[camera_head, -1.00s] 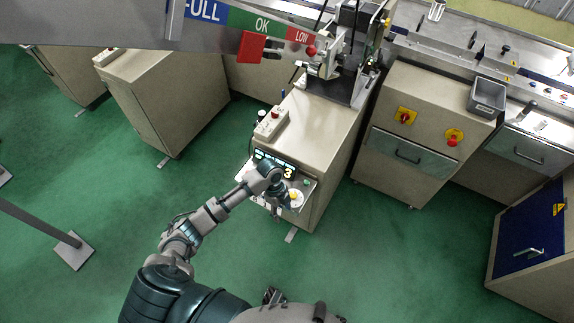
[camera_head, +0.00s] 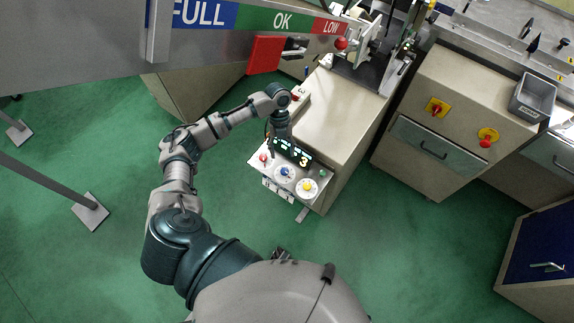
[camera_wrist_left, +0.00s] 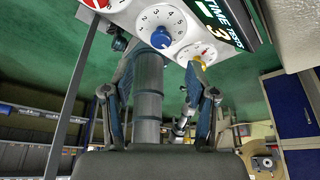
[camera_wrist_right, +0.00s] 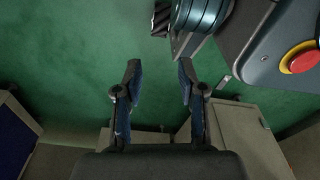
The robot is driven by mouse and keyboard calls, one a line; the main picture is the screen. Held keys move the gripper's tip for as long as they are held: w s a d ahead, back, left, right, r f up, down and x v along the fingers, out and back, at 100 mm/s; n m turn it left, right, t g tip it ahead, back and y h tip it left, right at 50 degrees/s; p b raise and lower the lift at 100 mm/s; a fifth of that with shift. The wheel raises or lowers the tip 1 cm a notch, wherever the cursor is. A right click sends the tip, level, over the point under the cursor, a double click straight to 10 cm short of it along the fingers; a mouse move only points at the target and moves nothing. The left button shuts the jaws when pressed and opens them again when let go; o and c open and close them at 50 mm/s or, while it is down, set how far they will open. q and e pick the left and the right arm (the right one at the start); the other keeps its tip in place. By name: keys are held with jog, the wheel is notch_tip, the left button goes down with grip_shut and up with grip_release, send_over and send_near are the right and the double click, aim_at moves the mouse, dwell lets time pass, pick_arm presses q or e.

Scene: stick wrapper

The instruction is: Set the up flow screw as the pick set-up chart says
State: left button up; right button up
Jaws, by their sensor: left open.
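The control panel (camera_head: 272,185) carries a blue knob dial (camera_head: 285,172), a yellow knob dial (camera_head: 307,186) and a small red control (camera_head: 264,158). A lit display (camera_head: 292,152) above them shows a large 3. My left gripper (camera_head: 277,145) is over the panel's upper left, beside the display. In the left wrist view the open fingers (camera_wrist_left: 160,75) hold nothing, with the blue knob (camera_wrist_left: 160,38) and yellow knob (camera_wrist_left: 200,62) beyond. My right gripper (camera_wrist_right: 158,80) is open and empty over green floor. I cannot identify the up flow screw or a pick set-up chart.
A gauge bar marked FULL, OK and LOW (camera_head: 283,19) crosses the top, with a red block (camera_head: 264,55) below it. A cabinet with a red button (camera_head: 487,141) and a grey bin (camera_head: 535,97) stands at right. Green floor is free in front.

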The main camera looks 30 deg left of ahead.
aim_at(285, 171)
pick_arm(q)
jog(key=x, duration=0.6)
jog(key=shift+s+d+f, duration=0.1)
jog(key=shift+d+f, duration=0.05)
jog(key=shift+d, duration=0.3)
jog(key=shift+s+a+f, duration=0.1)
jog(key=shift+a+f, duration=0.1)
jog(key=shift+f, duration=0.35)
jog(key=shift+a+f, duration=0.1)
jog(key=shift+a, duration=0.05)
jog(key=shift+d, duration=0.3)
grip_shut()
pick_arm(e)
jog(key=shift+w+d+r, duration=0.2)
jog(key=shift+w+d, duration=0.05)
jog(key=shift+w, duration=0.3)
jog(key=shift+w+d+r, duration=0.2)
jog(key=shift+w+d, duration=0.05)
jog(key=shift+w, duration=0.3)
